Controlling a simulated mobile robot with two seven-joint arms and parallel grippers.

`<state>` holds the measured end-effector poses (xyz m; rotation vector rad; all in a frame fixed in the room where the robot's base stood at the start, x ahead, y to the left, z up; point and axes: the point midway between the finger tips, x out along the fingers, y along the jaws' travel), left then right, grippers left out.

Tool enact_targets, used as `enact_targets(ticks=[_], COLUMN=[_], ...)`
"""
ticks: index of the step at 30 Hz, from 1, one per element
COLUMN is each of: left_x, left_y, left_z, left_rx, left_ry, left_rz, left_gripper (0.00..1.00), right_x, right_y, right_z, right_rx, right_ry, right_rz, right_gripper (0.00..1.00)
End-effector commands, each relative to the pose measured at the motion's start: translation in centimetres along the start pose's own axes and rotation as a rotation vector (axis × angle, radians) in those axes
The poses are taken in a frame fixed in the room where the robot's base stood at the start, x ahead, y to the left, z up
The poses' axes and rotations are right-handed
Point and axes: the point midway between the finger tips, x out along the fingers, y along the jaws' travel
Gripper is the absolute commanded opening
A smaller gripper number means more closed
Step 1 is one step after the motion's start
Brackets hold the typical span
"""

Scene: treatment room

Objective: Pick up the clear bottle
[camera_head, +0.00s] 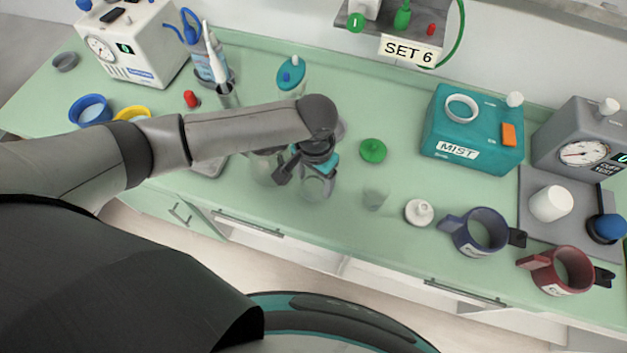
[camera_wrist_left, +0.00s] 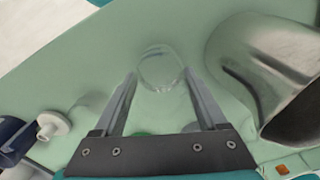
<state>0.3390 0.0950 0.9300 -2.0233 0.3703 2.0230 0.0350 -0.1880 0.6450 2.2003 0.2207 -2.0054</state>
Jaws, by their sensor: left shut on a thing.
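The clear bottle (camera_head: 316,186) stands near the front of the green counter, below my left gripper (camera_head: 302,168). It is see-through, so its outline is faint. In the left wrist view a clear round rim (camera_wrist_left: 160,70) shows between the fingertips of my left gripper (camera_wrist_left: 160,85). The fingers are closed on the bottle from both sides. The wrist and fingers hide part of the bottle in the head view. I cannot tell whether it is clear of the counter. My right gripper is not in view.
Farther right are the MIST box (camera_head: 472,128) and navy cuff (camera_head: 482,232). A shiny metal vessel (camera_wrist_left: 262,65) is close in the wrist view.

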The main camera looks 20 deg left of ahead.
Motion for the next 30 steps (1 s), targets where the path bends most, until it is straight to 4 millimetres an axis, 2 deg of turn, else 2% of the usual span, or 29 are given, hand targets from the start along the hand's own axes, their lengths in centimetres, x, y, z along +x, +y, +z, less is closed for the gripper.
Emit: enact_targets(ticks=[1,4,17,23,30], left_x=[0.0,-0.1,-0.5,-1.6,-4.2], left_y=[0.0,0.0,0.0,0.0,0.0], left_z=[0.0,-0.1,-0.1,-0.1,-0.1], left_rx=[0.000,0.000,0.000,0.000,0.000], left_ry=[0.001,0.002,0.003,0.003,0.003], left_rz=[0.000,0.000,0.001,0.001,0.001], left_gripper=[0.18,0.08,0.08,0.08,0.08], right_x=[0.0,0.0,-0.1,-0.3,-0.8], right_y=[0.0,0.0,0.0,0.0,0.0], right_z=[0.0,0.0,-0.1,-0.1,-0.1], right_rx=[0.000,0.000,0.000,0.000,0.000], right_ry=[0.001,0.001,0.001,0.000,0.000], right_rz=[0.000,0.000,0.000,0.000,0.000], right_gripper=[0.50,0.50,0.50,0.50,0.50])
